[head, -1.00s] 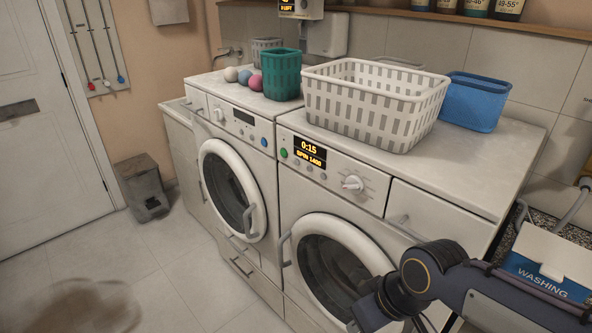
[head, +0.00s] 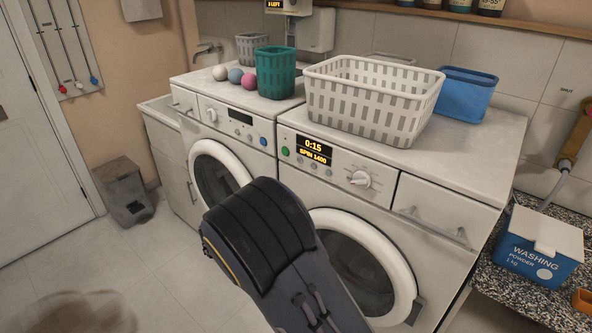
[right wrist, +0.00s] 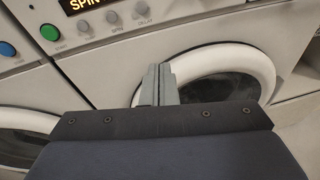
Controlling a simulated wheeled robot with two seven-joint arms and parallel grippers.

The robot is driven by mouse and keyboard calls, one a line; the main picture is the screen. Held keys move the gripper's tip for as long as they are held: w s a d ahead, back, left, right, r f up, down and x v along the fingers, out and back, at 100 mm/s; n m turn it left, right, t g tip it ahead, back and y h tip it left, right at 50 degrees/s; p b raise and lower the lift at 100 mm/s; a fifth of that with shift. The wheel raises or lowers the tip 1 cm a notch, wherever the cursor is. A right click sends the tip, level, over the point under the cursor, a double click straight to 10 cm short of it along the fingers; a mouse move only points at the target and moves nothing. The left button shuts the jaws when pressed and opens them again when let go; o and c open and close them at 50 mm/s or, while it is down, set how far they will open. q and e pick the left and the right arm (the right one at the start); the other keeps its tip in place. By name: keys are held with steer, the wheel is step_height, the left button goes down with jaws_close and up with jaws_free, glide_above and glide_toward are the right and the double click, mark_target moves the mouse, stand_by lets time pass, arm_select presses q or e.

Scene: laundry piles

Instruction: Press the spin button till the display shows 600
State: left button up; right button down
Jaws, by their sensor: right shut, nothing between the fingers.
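The right-hand washing machine (head: 420,235) has a lit display (head: 314,150) reading 0:15 and SPIN 1400. Small round buttons sit in a row under the display. In the right wrist view, the spin button (right wrist: 113,17) is the middle one, labelled SPIN, and part of the display (right wrist: 80,5) shows at the top edge. My right gripper (right wrist: 159,72) is shut and empty, below the button row and in front of the machine's round door, apart from the spin button. In the head view my right arm hides its fingertips. My left gripper is not in view.
A green button (head: 285,151) and a dial (head: 360,179) flank the display. A white basket (head: 372,105), a blue bin (head: 467,95) and a green basket (head: 275,75) stand on top. A washing powder box (head: 540,255) is at right. A second washer stands at left.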

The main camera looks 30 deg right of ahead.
mark_target(313, 167)
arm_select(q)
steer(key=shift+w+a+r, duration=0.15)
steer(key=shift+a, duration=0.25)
arm_select(e)
steer(key=w+a+r+n+t+h, duration=0.1)
steer(key=w+a+r+n+t, duration=0.1)
steer(key=w+a, duration=0.1)
steer(key=shift+w+a+r+n+t+h, duration=0.3)
steer(key=shift+a+n+t, duration=0.1)
steer(key=shift+a, duration=0.35)
steer(key=shift+d, duration=0.1)
